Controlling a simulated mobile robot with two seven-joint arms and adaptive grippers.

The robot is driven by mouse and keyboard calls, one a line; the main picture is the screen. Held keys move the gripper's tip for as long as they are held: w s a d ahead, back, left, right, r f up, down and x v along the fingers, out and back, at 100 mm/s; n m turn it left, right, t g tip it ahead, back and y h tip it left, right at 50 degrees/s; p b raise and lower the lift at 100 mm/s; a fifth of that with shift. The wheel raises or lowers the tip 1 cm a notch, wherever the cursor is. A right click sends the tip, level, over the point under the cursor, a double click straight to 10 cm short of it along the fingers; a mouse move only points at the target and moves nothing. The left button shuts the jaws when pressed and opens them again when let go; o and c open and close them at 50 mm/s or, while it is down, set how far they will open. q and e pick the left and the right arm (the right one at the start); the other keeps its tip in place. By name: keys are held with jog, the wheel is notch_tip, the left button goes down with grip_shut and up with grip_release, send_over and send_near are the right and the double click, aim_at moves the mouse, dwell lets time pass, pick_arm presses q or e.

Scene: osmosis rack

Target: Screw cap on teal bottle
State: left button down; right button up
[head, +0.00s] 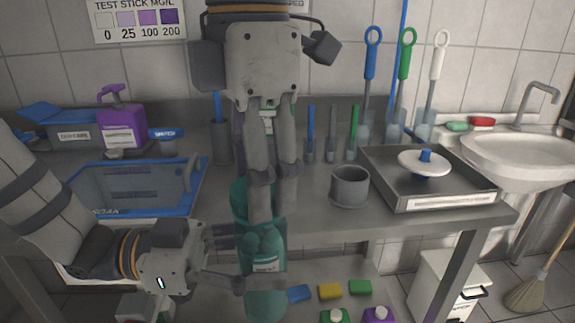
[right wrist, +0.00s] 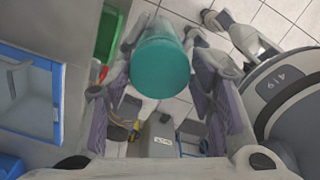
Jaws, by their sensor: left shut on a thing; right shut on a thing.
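A teal bottle (head: 265,302) with a pale label stands upright in front of the table edge, low in the head view. My left gripper (head: 236,258) reaches in from the left and is shut on its side. A wide teal cap (head: 239,198) sits above the bottle, partly behind my right gripper (head: 273,205). My right gripper points down from above and is shut on the cap. The cap also shows in the right wrist view (right wrist: 160,68) as a round teal top between the fingers. The fingers hide where cap and bottle come together, so I cannot tell whether they touch.
A grey cup (head: 349,187) and a metal tray (head: 405,197) with a white lid stand right of my right gripper. A blue-rimmed bin (head: 120,211) is at the left. Sponges (head: 330,291) lie below, right of the bottle.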

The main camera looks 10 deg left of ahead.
jog(key=m, duration=0.5)
jog(key=shift+m, duration=0.4)
jog(key=m, duration=0.7)
jog(key=o, duration=1.3)
jog(key=shift+a, duration=0.1)
jog(key=shift+s+r, duration=0.1)
jog(key=shift+r, duration=2.2)
jog(key=shift+c, duration=0.2)
